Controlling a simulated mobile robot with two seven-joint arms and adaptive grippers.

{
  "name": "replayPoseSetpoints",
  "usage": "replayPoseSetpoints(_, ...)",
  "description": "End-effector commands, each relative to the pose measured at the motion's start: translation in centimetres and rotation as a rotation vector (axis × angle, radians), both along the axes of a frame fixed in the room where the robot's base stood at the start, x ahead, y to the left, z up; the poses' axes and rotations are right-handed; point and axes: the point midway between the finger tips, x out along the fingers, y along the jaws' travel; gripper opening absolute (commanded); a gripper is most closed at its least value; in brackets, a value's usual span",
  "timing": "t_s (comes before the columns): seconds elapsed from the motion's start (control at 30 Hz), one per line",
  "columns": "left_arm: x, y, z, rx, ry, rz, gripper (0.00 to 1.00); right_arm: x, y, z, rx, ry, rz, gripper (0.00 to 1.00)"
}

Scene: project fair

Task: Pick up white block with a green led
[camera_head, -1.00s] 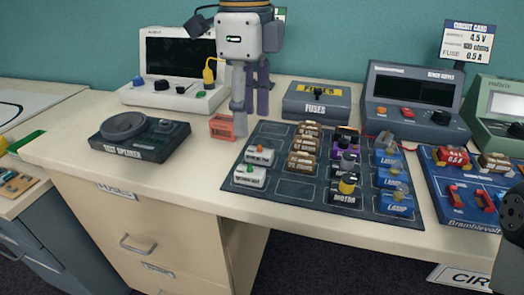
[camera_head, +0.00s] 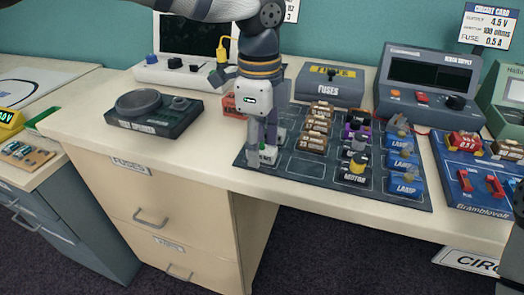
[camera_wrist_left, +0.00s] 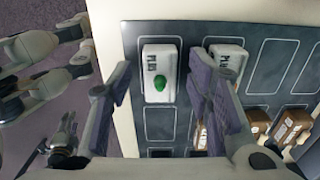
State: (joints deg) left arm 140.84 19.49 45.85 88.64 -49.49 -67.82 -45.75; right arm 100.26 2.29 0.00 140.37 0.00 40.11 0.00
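The white block with a green LED shows in the left wrist view (camera_wrist_left: 159,74), lying in a slot of the dark parts tray (camera_wrist_left: 262,28). In the head view only a bit of this block (camera_head: 268,157) shows at the tray's front-left corner, behind my fingers. My left gripper (camera_head: 261,150) points down over it, open, with one finger on each side of the block in the wrist view. I cannot tell whether the fingers touch it. A second white block (camera_wrist_left: 228,55) is beside it, partly hidden by a finger. My right gripper's fingers are out of view.
Brown blocks (camera_head: 314,133) and blue lamp blocks (camera_head: 403,161) stand on the tray. A test speaker (camera_head: 152,112) is left on the desk. A fuses box (camera_head: 329,85), a bench supply (camera_head: 428,85) and a blue board (camera_head: 480,184) stand behind and right.

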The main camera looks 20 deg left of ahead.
Motion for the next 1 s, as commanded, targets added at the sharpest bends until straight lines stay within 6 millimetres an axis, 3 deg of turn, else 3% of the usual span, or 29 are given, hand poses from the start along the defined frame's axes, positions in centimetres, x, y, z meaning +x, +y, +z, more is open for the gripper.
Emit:
replayPoseSetpoints(0.03, 0.0, 0.0, 0.0, 0.000, 0.000, 0.000, 0.30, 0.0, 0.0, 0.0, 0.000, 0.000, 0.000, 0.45)
replayPoseSetpoints(0.17, 0.0, 0.0, 0.0, 0.000, 0.001, 0.000, 0.01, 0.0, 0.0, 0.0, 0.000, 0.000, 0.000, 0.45)
replayPoseSetpoints(0.57, 0.0, 0.0, 0.7, 0.002, 0.000, 0.001, 0.00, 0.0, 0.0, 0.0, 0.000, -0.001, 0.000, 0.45)
replayPoseSetpoints(0.73, -0.5, -0.2, 4.1, 0.001, -0.005, -0.002, 0.00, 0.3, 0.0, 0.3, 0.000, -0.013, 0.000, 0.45)
replayPoseSetpoints(0.9, -4.5, -1.7, 9.5, 0.002, -0.018, -0.004, 0.00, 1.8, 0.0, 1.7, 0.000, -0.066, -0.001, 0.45)
replayPoseSetpoints(1.0, -7.6, -2.7, 11.2, 0.004, -0.016, -0.005, 0.00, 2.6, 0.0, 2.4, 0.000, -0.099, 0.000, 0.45)
